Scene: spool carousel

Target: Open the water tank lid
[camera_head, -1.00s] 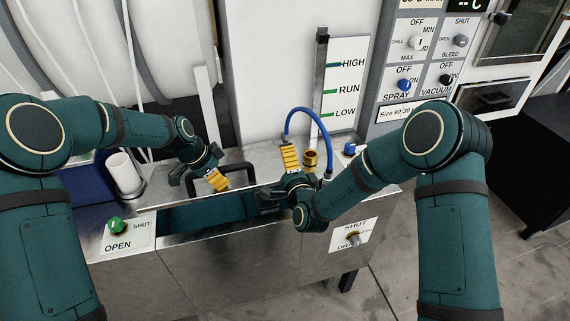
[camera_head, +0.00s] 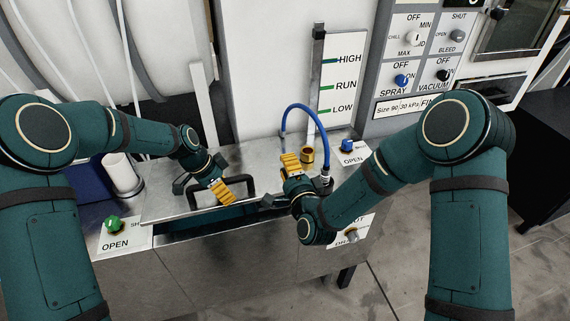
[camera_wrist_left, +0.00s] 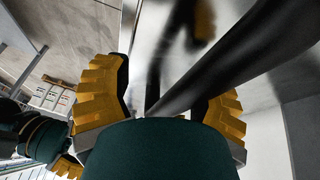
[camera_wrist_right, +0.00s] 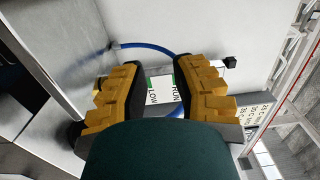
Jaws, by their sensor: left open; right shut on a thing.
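The water tank lid (camera_head: 163,207) is a flat metal plate with a black bar handle (camera_head: 250,186). A dark strip of the tank opening (camera_head: 195,224) shows along its front edge. My left gripper (camera_head: 208,190) is open at the handle's left part. In the left wrist view the black handle (camera_wrist_left: 235,70) runs between and past the spread yellow fingers; no grip shows. My right gripper (camera_head: 280,182) is right of the handle, near the lid's right end. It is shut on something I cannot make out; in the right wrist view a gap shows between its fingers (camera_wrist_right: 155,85).
A blue hose (camera_head: 303,107) arches behind my right gripper, by a brass fitting (camera_head: 308,155). A blue knob (camera_head: 347,145) is further right. A green knob (camera_head: 113,223) and a white cylinder (camera_head: 121,172) stand left of the lid. A level gauge (camera_head: 343,85) rises behind.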

